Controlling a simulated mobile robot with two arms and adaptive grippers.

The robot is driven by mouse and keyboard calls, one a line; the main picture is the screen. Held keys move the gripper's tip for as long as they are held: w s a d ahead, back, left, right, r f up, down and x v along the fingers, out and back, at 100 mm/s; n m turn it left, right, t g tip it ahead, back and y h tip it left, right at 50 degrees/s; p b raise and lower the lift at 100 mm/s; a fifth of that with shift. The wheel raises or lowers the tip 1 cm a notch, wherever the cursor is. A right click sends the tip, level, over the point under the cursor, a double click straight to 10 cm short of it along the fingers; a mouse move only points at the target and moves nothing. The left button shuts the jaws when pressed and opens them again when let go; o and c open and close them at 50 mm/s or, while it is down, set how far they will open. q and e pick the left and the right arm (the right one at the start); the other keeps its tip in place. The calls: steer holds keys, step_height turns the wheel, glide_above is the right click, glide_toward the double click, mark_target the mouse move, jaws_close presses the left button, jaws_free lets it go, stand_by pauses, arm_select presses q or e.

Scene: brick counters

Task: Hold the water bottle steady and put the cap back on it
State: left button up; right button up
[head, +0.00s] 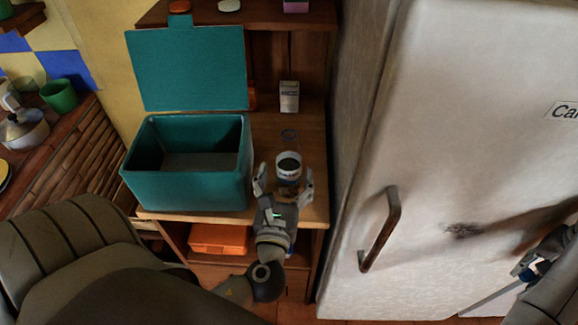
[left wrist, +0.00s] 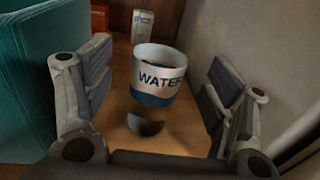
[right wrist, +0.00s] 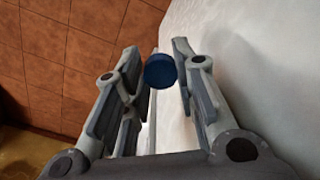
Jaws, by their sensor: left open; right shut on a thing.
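The water bottle (head: 288,180) stands on the wooden shelf top, beside the teal box. Its white and blue label (left wrist: 160,76) reads "WATER" in the left wrist view; the rest of it looks clear and is hard to make out. My left gripper (head: 284,180) is open, with one finger on each side of the bottle; in the left wrist view gaps show between the fingers and the label. My right gripper (head: 522,268) is at the far right, in front of the fridge. It is shut on the dark blue cap (right wrist: 160,71), away from the bottle.
The open teal box (head: 187,192) stands left of the bottle. A small white carton (head: 289,97) is behind it. The fridge (head: 460,120), with a protruding handle (head: 380,230), rises on the right. An orange container (head: 218,239) sits below the shelf top.

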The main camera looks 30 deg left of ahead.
mark_target(287, 171)
arm_select(q)
steer(key=p+x, duration=0.1)
steer(key=x, duration=0.3)
steer(key=shift+r, duration=0.2)
arm_select(e)
steer(key=shift+r, duration=0.8)
arm_select(q)
steer(key=shift+w+a+f, duration=0.15)
steer(key=shift+w+a, duration=0.05)
steer(key=shift+w, duration=0.3)
steer(key=shift+c, duration=0.3)
steer(key=c, duration=1.3)
steer(key=shift+o, duration=0.2)
steer(key=shift+p, duration=0.3)
arm_select(e)
steer(key=shift+r, duration=0.15)
